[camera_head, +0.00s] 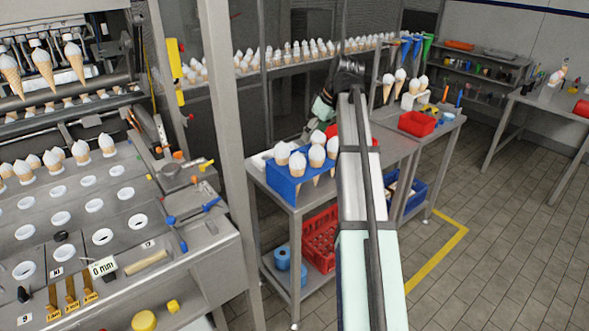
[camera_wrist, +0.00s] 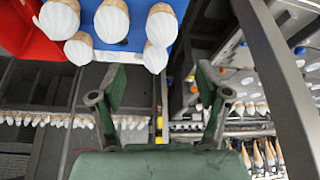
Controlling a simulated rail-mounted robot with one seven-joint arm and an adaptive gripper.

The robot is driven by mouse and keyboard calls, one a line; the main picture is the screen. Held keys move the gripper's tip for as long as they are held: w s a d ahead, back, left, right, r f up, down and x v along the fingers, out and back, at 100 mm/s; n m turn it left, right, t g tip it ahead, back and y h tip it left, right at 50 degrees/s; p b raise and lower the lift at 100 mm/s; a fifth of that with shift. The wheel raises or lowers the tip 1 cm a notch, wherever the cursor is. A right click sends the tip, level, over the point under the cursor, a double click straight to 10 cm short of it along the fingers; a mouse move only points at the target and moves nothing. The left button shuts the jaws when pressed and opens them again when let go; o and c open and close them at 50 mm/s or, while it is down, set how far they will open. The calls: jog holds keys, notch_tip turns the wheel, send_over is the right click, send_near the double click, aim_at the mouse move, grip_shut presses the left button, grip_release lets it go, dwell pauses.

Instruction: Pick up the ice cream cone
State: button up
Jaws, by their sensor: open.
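Several ice cream cones with white tops (camera_head: 316,156) stand in a blue rack (camera_head: 283,190) on a metal table near the middle of the head view. In the wrist view, several cone tops (camera_wrist: 111,22) show at the upper left over the blue rack (camera_wrist: 140,38). My gripper (camera_wrist: 160,80) is open, with its two green fingers wide apart and nothing between them. In the head view my arm hides part of the rack's right side, and the fingers are unclear.
A red crate (camera_head: 320,240) sits on the shelf below. A grey post (camera_head: 222,100) stands left of the table, beside a filling machine. More cones line a rear conveyor (camera_head: 300,58). A red bin (camera_head: 416,124) is on the right table. The floor at right is clear.

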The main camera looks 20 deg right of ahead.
aim_at(302, 157)
jog(key=p+x, duration=0.2)
jog(key=x, duration=0.8)
jog(key=shift+w+f, duration=0.1)
jog(key=shift+f, duration=0.2)
jog(key=shift+a+p+x, duration=0.15)
jog(key=shift+p+x, duration=0.5)
jog(key=shift+x, duration=0.65)
jog(key=shift+a+p+x, duration=0.1)
jog(key=shift+p+x, duration=0.55)
jog(key=shift+x, duration=0.65)
jog(key=shift+r, duration=0.1)
jog(key=c, duration=0.6)
